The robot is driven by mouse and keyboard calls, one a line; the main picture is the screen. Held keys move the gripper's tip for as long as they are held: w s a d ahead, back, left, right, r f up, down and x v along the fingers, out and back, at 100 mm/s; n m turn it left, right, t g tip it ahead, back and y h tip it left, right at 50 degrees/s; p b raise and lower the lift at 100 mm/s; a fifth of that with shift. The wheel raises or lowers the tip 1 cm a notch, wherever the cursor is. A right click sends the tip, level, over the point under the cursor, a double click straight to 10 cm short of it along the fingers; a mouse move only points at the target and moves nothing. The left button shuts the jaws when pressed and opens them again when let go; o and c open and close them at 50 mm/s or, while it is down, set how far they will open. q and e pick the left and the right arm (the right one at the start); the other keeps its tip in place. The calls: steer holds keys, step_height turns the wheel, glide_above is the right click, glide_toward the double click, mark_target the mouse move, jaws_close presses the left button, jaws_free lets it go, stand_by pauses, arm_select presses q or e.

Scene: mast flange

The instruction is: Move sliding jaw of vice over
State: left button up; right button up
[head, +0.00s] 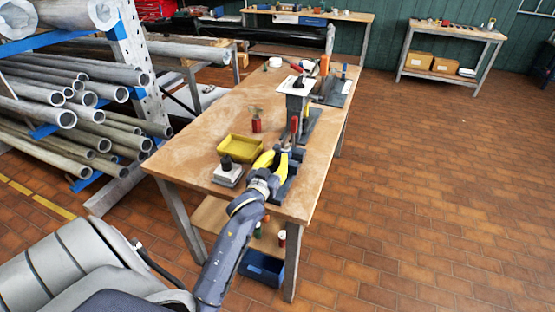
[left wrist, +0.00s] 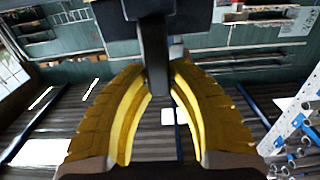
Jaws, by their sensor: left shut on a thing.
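My left gripper (head: 275,153) reaches over the table's near right corner, its yellow fingers against a dark grey vice part (head: 283,172). In the left wrist view the fingers (left wrist: 157,88) are shut on a dark upright bar (left wrist: 154,55), which widens into a dark block at the top of the picture. I cannot tell for certain whether this bar is the sliding jaw. A red-handled part (head: 294,126) stands just behind the gripper. Further back, a grey block with a white plate (head: 294,84) stands on the table. My right gripper is not in view.
A rack of pipes (head: 70,115) is at the left. The floor at the right is open.

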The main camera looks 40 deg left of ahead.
arm_select(q)
jaws_close()
steer(key=v, duration=0.5)
steer(key=o, duration=0.9)
jaws_free()
steer(key=shift+o, duration=0.2)
steer(key=shift+s, duration=0.1)
steer(key=v, duration=1.2)
